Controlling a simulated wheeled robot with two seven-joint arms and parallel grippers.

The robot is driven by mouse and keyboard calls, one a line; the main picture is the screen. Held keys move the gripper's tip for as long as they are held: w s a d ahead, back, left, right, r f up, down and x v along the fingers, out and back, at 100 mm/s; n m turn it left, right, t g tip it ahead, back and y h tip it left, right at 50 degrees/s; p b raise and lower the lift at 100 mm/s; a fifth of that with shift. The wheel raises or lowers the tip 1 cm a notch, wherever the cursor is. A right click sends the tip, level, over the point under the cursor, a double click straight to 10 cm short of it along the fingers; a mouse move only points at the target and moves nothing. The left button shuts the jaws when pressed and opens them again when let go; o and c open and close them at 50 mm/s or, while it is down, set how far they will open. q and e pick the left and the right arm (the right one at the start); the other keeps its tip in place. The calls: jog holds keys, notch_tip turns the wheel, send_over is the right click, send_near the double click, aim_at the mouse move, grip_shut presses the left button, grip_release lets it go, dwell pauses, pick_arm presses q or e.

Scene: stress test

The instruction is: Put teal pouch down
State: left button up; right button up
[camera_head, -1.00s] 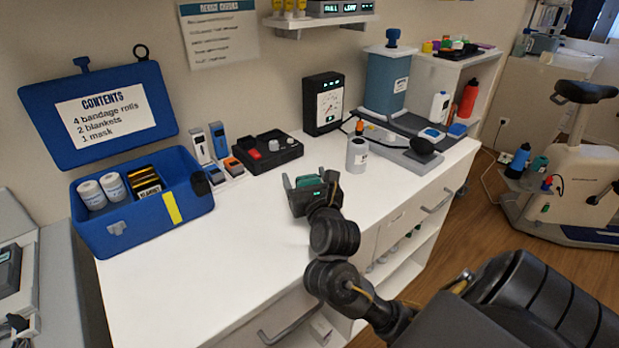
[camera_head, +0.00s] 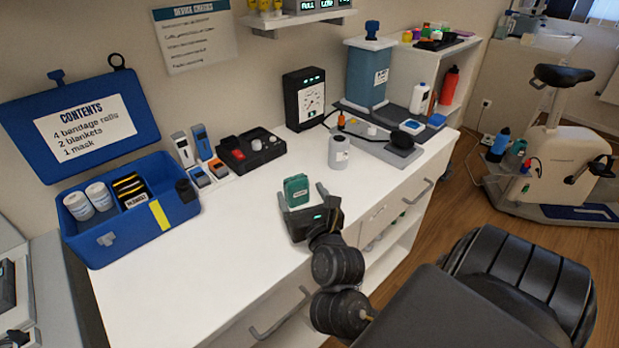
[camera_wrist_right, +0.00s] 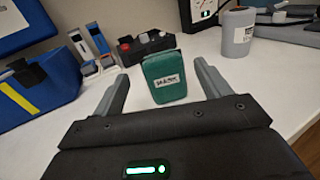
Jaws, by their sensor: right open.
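The teal pouch (camera_head: 296,191) stands upright on the white counter in the head view, with a white label that shows in the right wrist view (camera_wrist_right: 165,78). My right gripper (camera_head: 302,199) is open, with its jaws pointing at the pouch. In the right wrist view the pouch stands between and slightly beyond the two grey fingers (camera_wrist_right: 158,88), with a gap on each side, so neither finger touches it. My left gripper does not show.
The open blue kit box (camera_head: 130,225) stands at the left with rolls inside. A grey-white canister (camera_head: 339,153) stands to the right behind the pouch. A black tray (camera_head: 250,152) and a gauge box (camera_head: 305,100) are at the back. The counter's left front is clear.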

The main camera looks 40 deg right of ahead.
pick_arm(q)
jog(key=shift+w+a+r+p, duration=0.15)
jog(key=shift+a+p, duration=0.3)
jog(key=shift+p, duration=0.25)
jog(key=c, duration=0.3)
pick_arm(e)
jog(key=s+a, duration=0.2)
jog(key=a, duration=0.1)
jog(key=shift+a, duration=0.1)
jog(key=shift+s+p, duration=0.5)
jog(key=shift+s, duration=0.15)
jog(key=shift+s+f, duration=0.1)
jog(key=shift+a, duration=0.15)
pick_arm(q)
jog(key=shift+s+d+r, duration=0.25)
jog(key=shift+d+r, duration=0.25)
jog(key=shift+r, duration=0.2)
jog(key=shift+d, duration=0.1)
pick_arm(e)
jog(key=shift+s, duration=0.1)
